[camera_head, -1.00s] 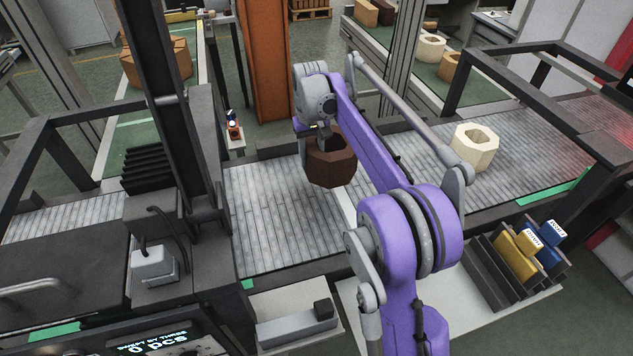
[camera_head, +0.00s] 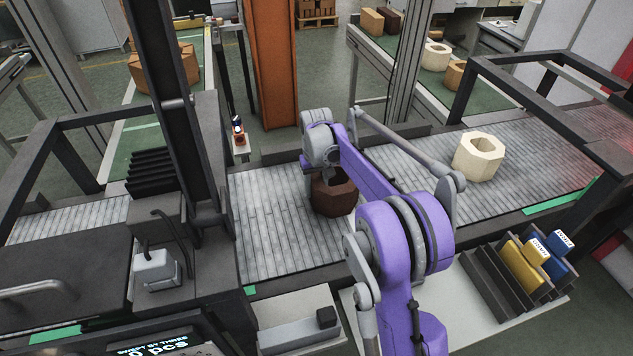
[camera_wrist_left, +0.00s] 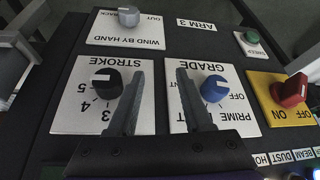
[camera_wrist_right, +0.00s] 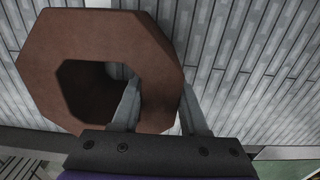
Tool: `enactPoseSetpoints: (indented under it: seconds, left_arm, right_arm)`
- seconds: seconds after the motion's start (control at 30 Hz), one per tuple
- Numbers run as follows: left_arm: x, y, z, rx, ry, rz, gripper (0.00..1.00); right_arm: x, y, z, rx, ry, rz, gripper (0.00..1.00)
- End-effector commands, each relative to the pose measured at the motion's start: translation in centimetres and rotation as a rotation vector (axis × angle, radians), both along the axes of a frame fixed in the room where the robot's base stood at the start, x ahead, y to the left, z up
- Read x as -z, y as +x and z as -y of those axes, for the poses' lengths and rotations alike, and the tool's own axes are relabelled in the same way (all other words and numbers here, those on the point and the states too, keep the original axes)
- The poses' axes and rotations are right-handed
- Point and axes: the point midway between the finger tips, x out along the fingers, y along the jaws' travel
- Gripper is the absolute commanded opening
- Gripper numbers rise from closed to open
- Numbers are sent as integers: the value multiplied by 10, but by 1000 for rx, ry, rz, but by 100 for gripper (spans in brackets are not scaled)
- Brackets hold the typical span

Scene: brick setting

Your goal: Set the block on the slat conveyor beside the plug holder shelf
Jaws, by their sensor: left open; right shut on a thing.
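A dark brown eight-sided block with a hole (camera_head: 335,198) is at the slat conveyor (camera_head: 270,235), in front of the orange post. My right gripper (camera_head: 322,178) is shut on the block's wall. In the right wrist view, one finger of my right gripper (camera_wrist_right: 160,105) is inside the hole and the other outside the brown block (camera_wrist_right: 45,70). I cannot tell whether the block touches the slats. The plug holder shelf (camera_head: 488,282), with yellow and blue plugs, stands at the conveyor's near side, right of my arm. My left gripper (camera_wrist_left: 160,90) is open and empty over a control panel.
A cream eight-sided block (camera_head: 480,158) sits farther right on the slats. Dark frames (camera_head: 585,100) bound the conveyor on both sides. The panel under my left gripper has a black knob (camera_wrist_left: 106,82), a blue knob (camera_wrist_left: 214,89) and a red switch (camera_wrist_left: 290,91).

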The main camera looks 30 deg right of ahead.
Motion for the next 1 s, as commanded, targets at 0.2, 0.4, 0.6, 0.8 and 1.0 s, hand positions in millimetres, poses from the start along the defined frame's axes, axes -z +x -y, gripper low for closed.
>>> enactPoseSetpoints:
  seconds: [0.2,0.4,0.6,0.8,1.0]
  left_arm:
    - [0,0,0,0,0,0,50]
    - [1,0,0,0,0,-1,50]
    - [1,0,0,0,0,-1,50]
    - [0,0,0,0,0,0,50]
    - [-1,0,0,0,0,1,50]
  right_arm:
    - [-1,0,0,0,-1,0,0]
    - [2,1,0,0,0,0,58]
    - [2,0,0,0,0,0,74]
    - [-1,0,0,0,0,1,74]
    - [-26,0,0,0,0,0,74]
